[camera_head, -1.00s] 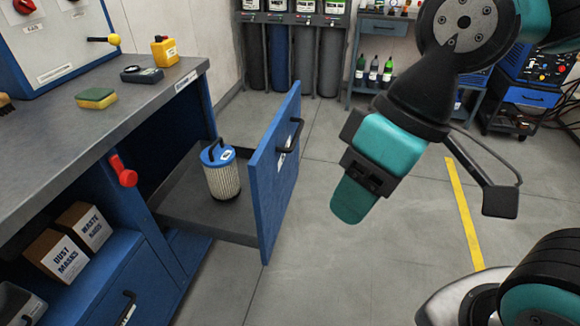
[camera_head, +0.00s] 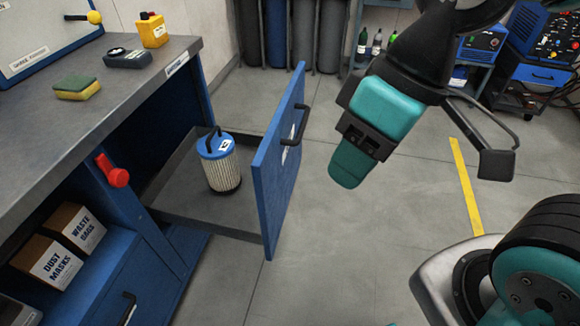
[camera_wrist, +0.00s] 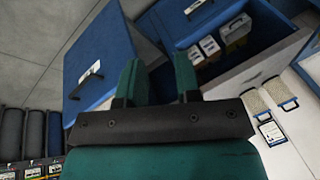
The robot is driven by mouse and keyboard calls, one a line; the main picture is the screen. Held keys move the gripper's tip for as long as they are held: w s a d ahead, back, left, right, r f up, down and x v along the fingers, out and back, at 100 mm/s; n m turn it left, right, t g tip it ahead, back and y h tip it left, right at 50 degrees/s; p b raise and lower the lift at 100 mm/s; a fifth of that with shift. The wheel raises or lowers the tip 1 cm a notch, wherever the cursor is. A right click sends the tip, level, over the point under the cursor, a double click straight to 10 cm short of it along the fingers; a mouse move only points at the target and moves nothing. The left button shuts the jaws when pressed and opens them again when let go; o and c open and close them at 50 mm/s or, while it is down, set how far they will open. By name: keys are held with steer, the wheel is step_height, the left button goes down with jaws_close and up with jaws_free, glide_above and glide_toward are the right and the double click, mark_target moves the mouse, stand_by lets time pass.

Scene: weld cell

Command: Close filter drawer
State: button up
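The filter drawer (camera_head: 185,205) is pulled out from the blue bench. Its blue front panel (camera_head: 268,190) has a black bar handle (camera_head: 299,124). A filter cartridge (camera_head: 222,172) with a blue top and a pleated white body stands upright in it. My gripper (camera_head: 350,162) is to the right of the front panel, apart from it, with nothing held. In the wrist view my gripper's two teal fingers (camera_wrist: 159,75) stand apart with an empty gap. A blue panel with a black handle, seemingly the drawer front (camera_wrist: 110,42), is left of the fingers there.
A red handle (camera_head: 113,171) sticks out from the bench side. Boxes (camera_head: 50,262) sit on the shelf below. The floor (camera_head: 350,260) right of the drawer is clear.

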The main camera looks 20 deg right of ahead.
steer(key=w+f+b, duration=0.1)
steer(key=w+f+m, duration=0.1)
steer(key=shift+w+f+b, duration=0.15)
steer(key=shift+f+b, duration=0.2)
jaws_close()
steer(key=m+t+y+b, duration=0.4)
steer(key=m+t+b, duration=0.1)
steer(key=m+b, duration=0.6)
glide_toward(279, 185)
steer(key=shift+m, duration=0.5)
steer(key=shift+x, duration=3.15)
steer(key=shift+a+r, duration=0.15)
steer(key=shift+a, duration=0.05)
